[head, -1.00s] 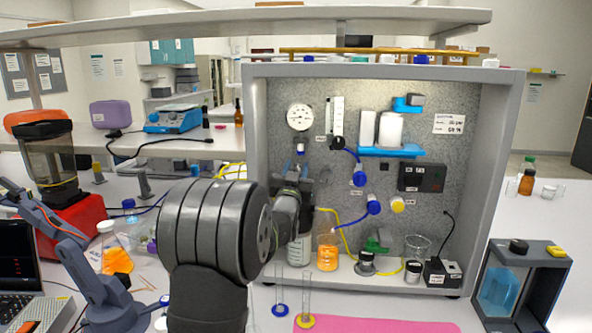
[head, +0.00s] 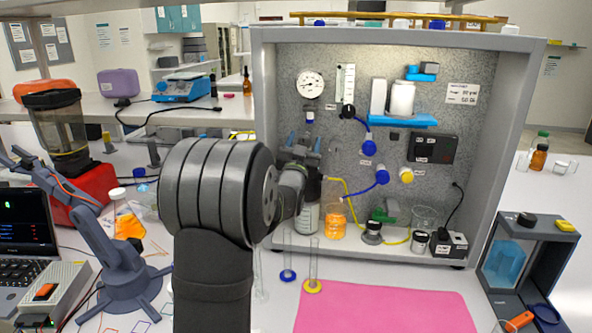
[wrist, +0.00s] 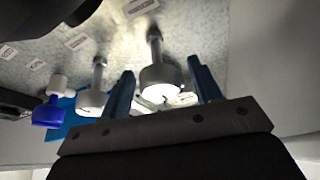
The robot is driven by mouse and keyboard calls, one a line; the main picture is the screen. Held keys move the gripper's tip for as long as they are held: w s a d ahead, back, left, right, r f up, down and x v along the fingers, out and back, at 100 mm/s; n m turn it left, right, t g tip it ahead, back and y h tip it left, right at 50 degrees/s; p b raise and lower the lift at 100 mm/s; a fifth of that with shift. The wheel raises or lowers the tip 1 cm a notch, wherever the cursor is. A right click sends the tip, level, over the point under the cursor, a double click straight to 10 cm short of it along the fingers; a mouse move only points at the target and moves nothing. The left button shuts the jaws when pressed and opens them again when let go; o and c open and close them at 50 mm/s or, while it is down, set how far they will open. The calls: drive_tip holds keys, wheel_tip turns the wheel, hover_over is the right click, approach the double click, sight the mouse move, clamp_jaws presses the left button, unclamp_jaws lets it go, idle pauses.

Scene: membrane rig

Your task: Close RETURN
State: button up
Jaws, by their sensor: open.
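My gripper (head: 303,147) is in front of the left part of the rig's back panel, below the round gauge, with its blue fingers apart. In the wrist view my gripper (wrist: 160,68) is open, with a grey-white cylinder on a stem (wrist: 159,77) between or just beyond its fingers; contact cannot be told. The labels are too small to read, so I cannot tell which part is RETURN. In the head view, blue knobs (head: 369,148) (head: 382,177) and a yellow knob (head: 407,175) are on the panel to the right of my gripper. A small blue-and-white fitting (head: 310,117) is just above it.
A second grey-white cylinder (wrist: 92,101) and a blue-and-white part (wrist: 47,112) lie left in the wrist view. A bottle with orange liquid (head: 335,222) and other glassware stand on the rig floor. The rig's side walls (head: 497,150) bound the space. A pink mat (head: 390,306) lies in front.

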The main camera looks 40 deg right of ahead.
drive_tip(key=v, duration=1.5)
drive_tip(key=x, duration=1.7)
drive_tip(key=shift+w+d, duration=0.1)
